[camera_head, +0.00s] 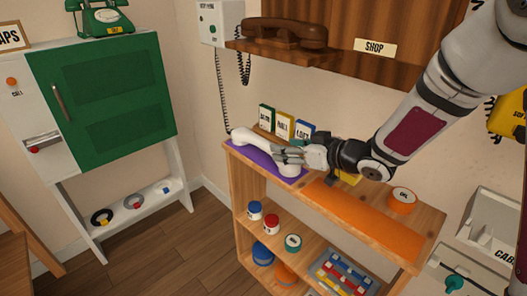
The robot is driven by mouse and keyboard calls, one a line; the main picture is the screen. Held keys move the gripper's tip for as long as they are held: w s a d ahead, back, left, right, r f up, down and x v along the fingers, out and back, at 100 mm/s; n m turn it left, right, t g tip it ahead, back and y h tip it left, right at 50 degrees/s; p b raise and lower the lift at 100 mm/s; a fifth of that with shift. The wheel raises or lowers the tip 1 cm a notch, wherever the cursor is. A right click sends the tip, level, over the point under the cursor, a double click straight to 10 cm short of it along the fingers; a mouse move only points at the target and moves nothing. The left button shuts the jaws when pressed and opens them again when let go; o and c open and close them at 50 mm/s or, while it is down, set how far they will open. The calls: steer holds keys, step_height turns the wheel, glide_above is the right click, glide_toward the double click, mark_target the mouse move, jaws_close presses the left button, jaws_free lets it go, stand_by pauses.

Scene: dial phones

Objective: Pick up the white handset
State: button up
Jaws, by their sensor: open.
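The white handset (262,147) lies on the purple mat (240,150) at the left end of the wooden shelf unit's top. Its far-left end and its right end both show. My gripper (280,153) comes in from the right, with its fingers open beside the right half of the handset. The fingers overlap the handset in this view, and I cannot tell whether they touch it. Part of the handset near its right end is hidden behind the fingers.
Several small boxes (284,127) stand behind the handset. An orange mat (350,212) and an orange roll (402,200) lie to the right. A brown handset (285,32) rests on a wall shelf (330,62) above. A green cabinet (105,95) stands left.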

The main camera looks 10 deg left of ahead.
mark_target(267, 143)
steer(key=b+x, duration=0.1)
steer(key=x, duration=0.3)
steer(key=b+x, duration=0.1)
steer(key=x, duration=0.3)
steer(key=shift+w+r+b, duration=0.15)
steer(key=shift+r+b, duration=0.1)
steer(key=shift+b, duration=0.1)
steer(key=shift+c, duration=0.6)
jaws_close()
